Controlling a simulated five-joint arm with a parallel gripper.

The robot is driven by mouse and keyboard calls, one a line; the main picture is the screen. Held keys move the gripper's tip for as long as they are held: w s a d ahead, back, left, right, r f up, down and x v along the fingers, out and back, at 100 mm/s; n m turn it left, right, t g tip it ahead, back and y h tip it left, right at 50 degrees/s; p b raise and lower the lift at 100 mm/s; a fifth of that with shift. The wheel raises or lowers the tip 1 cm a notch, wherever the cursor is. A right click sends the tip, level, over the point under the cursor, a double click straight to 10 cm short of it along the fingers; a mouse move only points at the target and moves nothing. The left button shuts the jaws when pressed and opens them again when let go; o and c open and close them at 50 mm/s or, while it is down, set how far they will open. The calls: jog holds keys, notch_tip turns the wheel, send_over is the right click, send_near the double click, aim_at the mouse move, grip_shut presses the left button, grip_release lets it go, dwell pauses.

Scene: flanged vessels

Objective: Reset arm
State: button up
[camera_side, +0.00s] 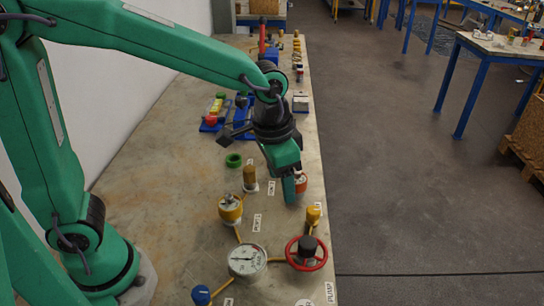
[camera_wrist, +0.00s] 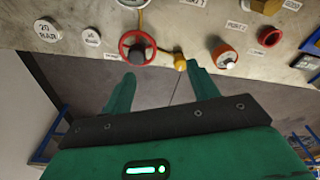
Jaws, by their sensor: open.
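My gripper (camera_side: 289,188) hangs pointing down over the right edge of the bench (camera_side: 150,180), beside an orange-red capped vessel (camera_side: 301,183). It also shows in the wrist view (camera_wrist: 160,74), with its two green fingers apart and nothing between them. In the side view the fingers overlap and partly hide the orange-red vessel. I cannot tell whether they touch it. In the wrist view that vessel (camera_wrist: 224,55) is right of the fingers. A red handwheel (camera_wrist: 137,47) shows beyond the left fingertip, and a yellow fitting (camera_wrist: 180,60) near the right one.
A yellow vessel (camera_side: 231,210), a brown plug (camera_side: 250,178), a pressure gauge (camera_side: 247,261) and a blue knob (camera_side: 201,295) stand nearby. A green ring (camera_side: 234,160) lies farther back. Bare bench is free on the left; open floor (camera_side: 400,190) lies right.

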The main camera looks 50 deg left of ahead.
jog(key=s+a+r+n+t, duration=0.2)
jog(key=s+a+r, duration=0.1)
jog(key=s+a, duration=0.3)
jog(key=s+a+r+n+t, duration=0.2)
jog(key=s+a, duration=0.3)
jog(key=a, duration=0.3)
jog(key=shift+s+a+r+y, duration=0.2)
jog(key=shift+s+r+y, duration=0.1)
jog(key=shift+s+r, duration=0.15)
dwell(2.5)
